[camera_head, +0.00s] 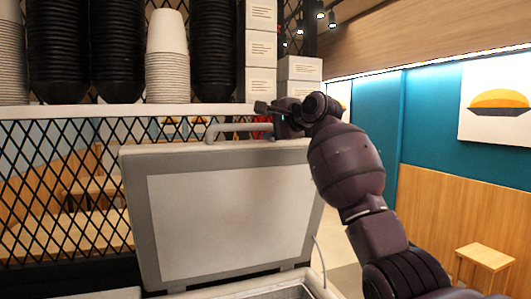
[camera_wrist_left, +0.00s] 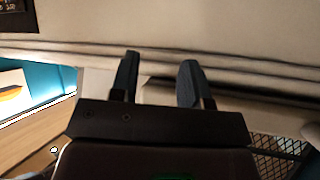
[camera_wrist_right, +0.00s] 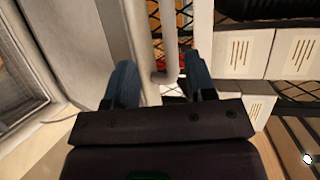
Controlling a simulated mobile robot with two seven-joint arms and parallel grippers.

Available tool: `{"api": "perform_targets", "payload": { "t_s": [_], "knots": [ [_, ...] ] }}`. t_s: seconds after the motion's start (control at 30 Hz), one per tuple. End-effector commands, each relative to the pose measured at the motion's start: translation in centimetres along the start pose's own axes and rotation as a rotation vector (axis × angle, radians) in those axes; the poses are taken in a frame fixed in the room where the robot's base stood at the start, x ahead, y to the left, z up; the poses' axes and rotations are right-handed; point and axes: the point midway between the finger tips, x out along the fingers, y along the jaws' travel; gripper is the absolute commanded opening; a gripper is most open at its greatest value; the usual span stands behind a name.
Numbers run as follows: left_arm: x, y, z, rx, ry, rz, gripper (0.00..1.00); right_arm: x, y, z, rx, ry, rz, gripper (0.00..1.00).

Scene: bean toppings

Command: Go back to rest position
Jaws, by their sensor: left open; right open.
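A grey-framed lid (camera_head: 135,215) with a pale inner panel stands raised in the middle of the head view. Its bar handle (camera_head: 240,127) runs along the top edge. My right gripper (camera_head: 262,107) is above the handle's right end. In the right wrist view the open fingers of this gripper (camera_wrist_right: 160,82) point towards the handle (camera_wrist_right: 170,35), which shows between the fingertips. I cannot tell if they touch it. My left gripper (camera_wrist_left: 159,72) shows only in the left wrist view, open with nothing between its fingers.
A shelf (camera_head: 100,111) above and behind the lid holds stacks of black bowls (camera_head: 212,50), white cups (camera_head: 167,60) and white boxes (camera_head: 261,50). A black mesh screen (camera_head: 60,185) stands behind. A wooden stool (camera_head: 484,257) is at the lower right.

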Motion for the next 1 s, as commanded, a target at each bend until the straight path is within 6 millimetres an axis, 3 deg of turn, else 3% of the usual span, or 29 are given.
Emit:
{"api": "perform_targets", "payload": {
  "t_s": [0.17,0.4,0.53,0.77,0.87,1.0],
  "knots": [
    [-0.1,0.0,0.1,-0.001,-0.002,0.000,0.43,-0.3,-1.4,-0.5,-0.212,0.050,-0.068,0.50],
    [0.0,0.0,0.0,0.000,0.000,0.000,0.43,-2.7,-5.9,0.3,-0.586,0.197,-0.212,0.50],
    [0.1,0.0,-0.1,0.000,0.002,0.000,0.43,-3.8,-6.3,0.2,-0.760,0.287,-0.257,0.50],
    [0.2,0.0,-0.2,0.000,0.004,0.001,0.43,-4.9,-2.2,-1.5,-1.025,0.447,-0.261,0.50],
    [0.3,0.1,-0.3,0.000,0.006,0.001,0.43,-5.3,0.8,-2.5,-1.122,0.506,-0.237,0.50],
    [0.3,0.1,-0.3,0.000,0.007,0.001,0.43,-6.0,6.5,-4.0,-1.256,0.584,-0.182,0.50]
  ]
}}
